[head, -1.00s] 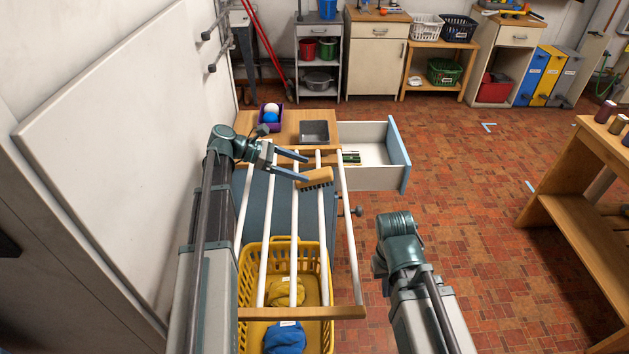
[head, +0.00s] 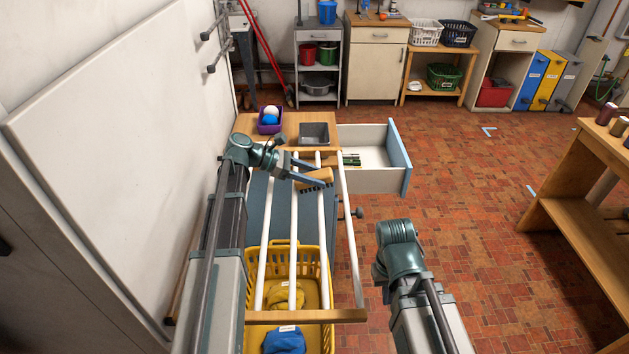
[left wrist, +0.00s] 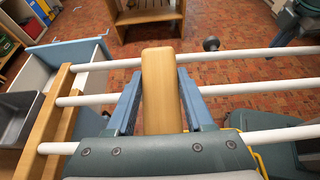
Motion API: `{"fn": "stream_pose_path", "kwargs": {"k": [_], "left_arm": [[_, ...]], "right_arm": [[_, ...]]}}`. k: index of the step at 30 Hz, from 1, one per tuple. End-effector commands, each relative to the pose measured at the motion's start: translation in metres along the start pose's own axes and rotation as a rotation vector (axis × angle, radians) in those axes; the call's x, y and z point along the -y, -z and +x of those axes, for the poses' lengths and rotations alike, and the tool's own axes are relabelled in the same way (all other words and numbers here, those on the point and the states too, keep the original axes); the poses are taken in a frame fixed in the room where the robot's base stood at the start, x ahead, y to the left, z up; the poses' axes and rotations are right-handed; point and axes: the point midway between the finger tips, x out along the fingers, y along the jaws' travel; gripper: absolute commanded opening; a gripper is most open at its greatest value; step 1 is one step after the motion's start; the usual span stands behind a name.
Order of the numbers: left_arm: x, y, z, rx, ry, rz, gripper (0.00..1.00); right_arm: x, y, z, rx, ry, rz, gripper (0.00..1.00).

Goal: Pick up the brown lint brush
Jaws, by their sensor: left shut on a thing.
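The brown lint brush (head: 318,174) has a light wooden body and dark bristles. It is over the white bars of the wooden-ended rack (head: 266,240); I cannot tell whether it still touches them. My left gripper (head: 318,178) is shut on the brush. In the left wrist view, the brush's wooden body (left wrist: 160,85) stands between the two blue-grey fingers (left wrist: 160,95), and its bristles are hidden. My right arm is low at the right of the rack in the head view, with its fingers out of sight.
A yellow basket (head: 328,290) with cloths is under the rack's near end. Beyond the rack are a grey tray (head: 314,132), a purple box of balls (head: 270,122) and an open drawer (head: 398,150). A white panel (head: 110,140) is close on the left. Floor at right is open.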

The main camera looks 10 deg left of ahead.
Motion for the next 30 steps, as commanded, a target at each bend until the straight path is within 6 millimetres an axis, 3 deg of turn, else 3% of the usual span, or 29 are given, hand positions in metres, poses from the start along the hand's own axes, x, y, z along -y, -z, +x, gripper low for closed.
{"fn": "stream_pose_path", "kwargs": {"k": [1,3,4,16,26,30], "left_arm": [[0.000,0.000,0.000,0.000,0.000,0.000,0.14],[0.000,0.000,0.000,0.000,0.000,0.000,0.01],[0.000,0.000,0.000,0.000,0.000,0.000,0.00],[0.000,-0.006,-0.003,0.000,0.000,0.000,0.00],[0.000,-0.037,-0.018,0.000,0.000,0.000,0.00],[-0.013,-0.047,0.008,0.000,0.004,0.003,0.00]], "right_arm": [[0.000,0.000,0.000,0.000,0.000,0.000,0.00],[0.000,0.000,0.000,0.000,0.000,0.000,0.00],[0.000,0.000,0.000,0.000,0.000,0.000,0.00],[-0.001,0.000,-0.006,0.000,0.000,0.000,0.00],[-0.004,-0.002,-0.041,0.000,0.000,0.000,0.00],[-0.004,-0.002,-0.039,0.000,0.000,0.000,0.00]]}}
